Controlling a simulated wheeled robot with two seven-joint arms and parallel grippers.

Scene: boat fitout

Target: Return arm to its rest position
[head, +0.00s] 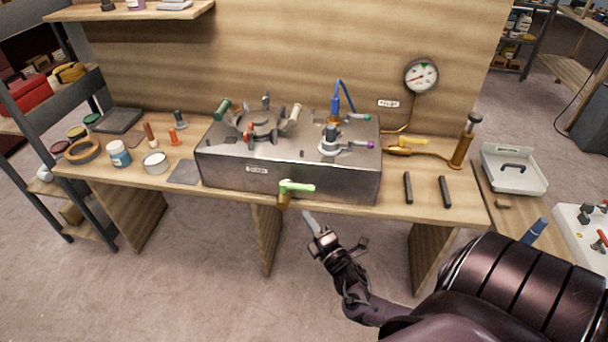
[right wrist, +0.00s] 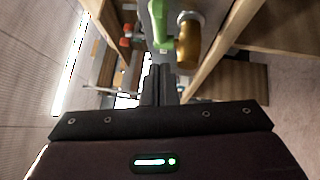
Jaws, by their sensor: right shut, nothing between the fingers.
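My right gripper (head: 309,219) is in front of the bench's front edge, below and just right of the green-handled brass valve (head: 284,193). Its fingers are shut with nothing between them. In the right wrist view the shut fingers (right wrist: 157,75) point toward the bench, and the green handle (right wrist: 160,28) and brass body (right wrist: 188,42) show just beyond them, apart from the fingers. My right arm comes in from the lower right of the head view. My left gripper is not in view.
The wooden bench (head: 450,205) carries a metal box (head: 225,170) with several fittings, a pressure gauge (head: 421,75), a hand pump (head: 464,145) and two black bars (head: 408,188). A white tray (head: 513,181) stands at right. Open floor (head: 200,290) lies in front of the bench.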

